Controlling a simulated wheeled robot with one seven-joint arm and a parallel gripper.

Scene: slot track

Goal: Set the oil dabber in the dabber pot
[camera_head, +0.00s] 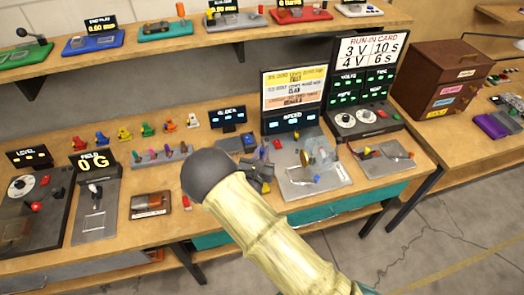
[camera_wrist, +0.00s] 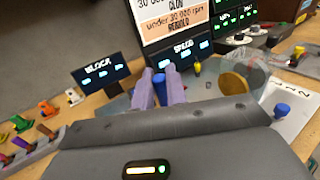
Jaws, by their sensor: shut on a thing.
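My gripper (camera_head: 265,157) is over the middle of the bench, in front of the speed display. In the wrist view its two lilac fingers (camera_wrist: 160,82) are shut on a slim blue thing (camera_wrist: 159,91), which I take to be the oil dabber. Its lower part is hidden by the gripper body. I cannot make out the dabber pot for sure. A small blue round-topped piece (camera_wrist: 281,111) stands on a white card to the right, and it also shows in the head view (camera_head: 316,179). A small yellow-topped piece (camera_wrist: 197,67) stands beyond the fingers.
A speed display (camera_head: 293,120) stands behind the work area. A rack of coloured pieces (camera_head: 162,156) lies to the left. A clear disc (camera_head: 320,150) stands on the grey plate to the right. A brown drawer box (camera_head: 440,75) is on the right bench. My arm covers the front edge.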

